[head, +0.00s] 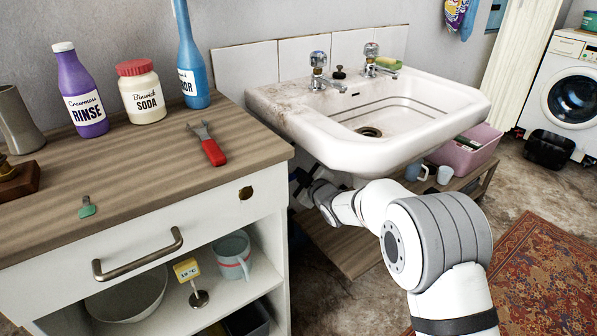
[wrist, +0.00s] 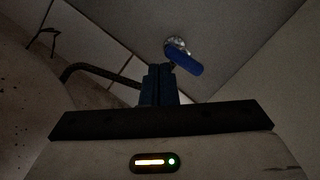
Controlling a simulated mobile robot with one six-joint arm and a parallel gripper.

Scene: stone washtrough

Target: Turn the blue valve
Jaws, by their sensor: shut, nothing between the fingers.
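The blue valve (wrist: 185,57) shows in the wrist view as a short blue lever on a shiny metal fitting, on a pale surface. The lever slants down to the right from the fitting. My gripper (wrist: 160,70) points toward it, its two dark blue fingers together with nothing between them. The fingertips appear just below and left of the lever; I cannot tell whether they touch it. In the head view my arm reaches under the washbasin (head: 350,160), and the valve and fingertips are hidden there.
In the wrist view a dark bent pipe (wrist: 95,70) runs left of the fingers. In the head view the wooden-topped cabinet (head: 150,165) stands left of my arm. A pink tub (head: 475,155) and cups (head: 445,174) sit on a low shelf to the right.

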